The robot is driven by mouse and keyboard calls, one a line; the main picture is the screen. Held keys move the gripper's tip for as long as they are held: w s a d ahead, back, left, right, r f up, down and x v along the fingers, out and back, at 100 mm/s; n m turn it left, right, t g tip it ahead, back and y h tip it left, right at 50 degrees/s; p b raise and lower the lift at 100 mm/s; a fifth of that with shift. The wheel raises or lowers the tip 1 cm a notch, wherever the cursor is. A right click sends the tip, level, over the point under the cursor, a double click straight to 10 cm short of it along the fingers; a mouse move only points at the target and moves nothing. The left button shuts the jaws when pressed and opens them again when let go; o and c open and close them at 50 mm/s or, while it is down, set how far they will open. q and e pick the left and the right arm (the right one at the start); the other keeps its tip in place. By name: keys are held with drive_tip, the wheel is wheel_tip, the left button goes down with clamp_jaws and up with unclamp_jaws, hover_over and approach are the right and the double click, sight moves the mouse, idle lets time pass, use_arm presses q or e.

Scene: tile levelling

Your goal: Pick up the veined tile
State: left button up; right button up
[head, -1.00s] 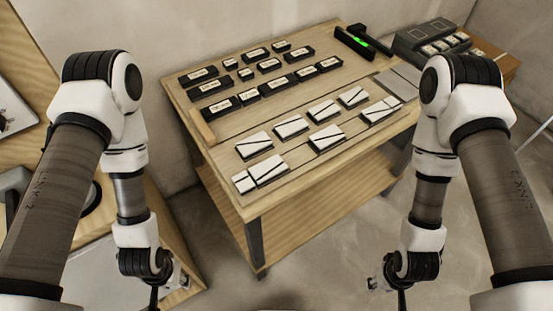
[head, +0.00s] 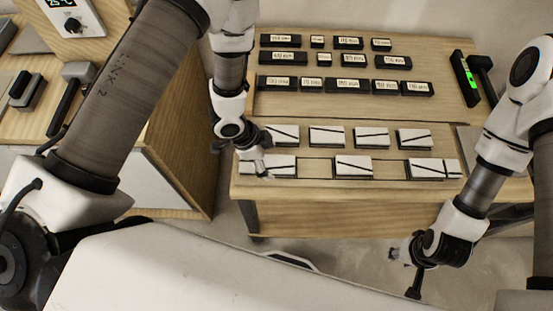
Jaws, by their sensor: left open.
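Several white tiles with dark diagonal lines lie in two rows on the wooden bench. In the head view the back row runs from a tile (head: 283,135) at the left to a tile (head: 414,139) at the right. The front row has a lined tile (head: 282,167) at the left, one (head: 352,167) in the middle and one (head: 425,169) at the right. I cannot tell which is meant by veined. My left gripper (head: 260,164) is open at the left end of the front row, partly covering that tile; contact is unclear. My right gripper (head: 403,268) hangs in front of the bench, away from the tiles.
Black labelled blocks (head: 353,86) stand in rows behind the tiles. A black tool with a green display (head: 466,77) lies at the bench's right. A side bench with a mallet (head: 70,95) is at the left. Bare wood (head: 440,103) lies between blocks and tiles.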

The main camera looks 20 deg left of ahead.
sight(275, 164)
use_arm(q)
drive_tip(key=x, duration=0.4)
drive_tip(key=shift+w, duration=0.5)
drive_tip(key=shift+s+r, duration=0.1)
drive_tip(key=shift+s, duration=0.2)
drive_tip(key=shift+w+a+f, duration=0.1)
drive_tip(key=shift+w+f, duration=0.1)
drive_tip(key=shift+f, duration=0.1)
drive_tip(key=shift+s+r, duration=0.1)
drive_tip(key=c, duration=1.3)
